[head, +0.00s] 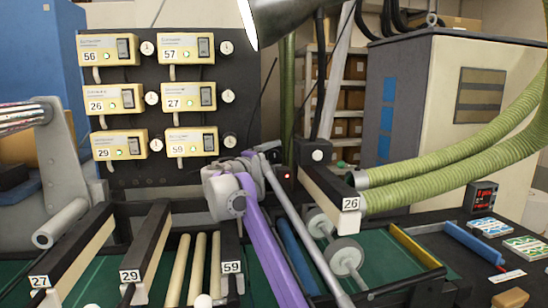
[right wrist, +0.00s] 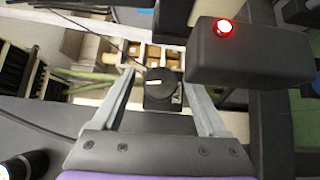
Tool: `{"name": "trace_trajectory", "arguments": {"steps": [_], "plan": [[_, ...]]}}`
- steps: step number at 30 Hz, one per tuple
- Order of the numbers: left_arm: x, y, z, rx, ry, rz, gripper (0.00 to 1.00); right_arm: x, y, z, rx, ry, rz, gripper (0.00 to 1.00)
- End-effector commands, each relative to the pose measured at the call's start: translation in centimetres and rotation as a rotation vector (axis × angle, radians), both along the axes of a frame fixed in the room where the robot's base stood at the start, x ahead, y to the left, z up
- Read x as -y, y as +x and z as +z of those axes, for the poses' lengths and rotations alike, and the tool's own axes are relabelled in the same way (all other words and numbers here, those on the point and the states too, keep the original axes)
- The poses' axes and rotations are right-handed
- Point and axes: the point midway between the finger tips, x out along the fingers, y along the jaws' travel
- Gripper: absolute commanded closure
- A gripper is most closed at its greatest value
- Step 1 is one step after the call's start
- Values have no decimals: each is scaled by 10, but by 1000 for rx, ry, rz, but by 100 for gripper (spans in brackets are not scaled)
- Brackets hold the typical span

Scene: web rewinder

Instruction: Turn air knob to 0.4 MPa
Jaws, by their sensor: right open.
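A round black knob (right wrist: 160,88) with a short white pointer mark shows in the right wrist view. It appears between the two grey fingers of my right gripper (right wrist: 160,95), which is open, with space on both sides of the knob. I cannot tell how far the fingertips reach around it. In the head view, my right gripper (head: 255,162) is at the end of the purple arm, near the back of the machine. The knob cannot be made out there. No pressure reading for it is legible. My left gripper is not in view.
A dark box with a lit red lamp (right wrist: 222,28) sits close to the right finger; its lamp also shows in the head view (head: 287,175). A black panel (head: 150,75) with several yellow controllers stands behind left. Green hoses (head: 440,165) cross at right, above a red display (head: 482,196).

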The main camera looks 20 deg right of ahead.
Motion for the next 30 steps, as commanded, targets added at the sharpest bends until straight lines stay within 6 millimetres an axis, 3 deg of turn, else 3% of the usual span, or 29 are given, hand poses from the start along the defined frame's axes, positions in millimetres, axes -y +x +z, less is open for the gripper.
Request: {"name": "trace_trajectory", "arguments": {"steps": [3,15,30], "plan": [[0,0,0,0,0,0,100,0,0,-1,0,0,0,26],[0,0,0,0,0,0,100,0,0,0,0,0,0,98],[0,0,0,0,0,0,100,-1,0,1,32,117,2,100]]}}
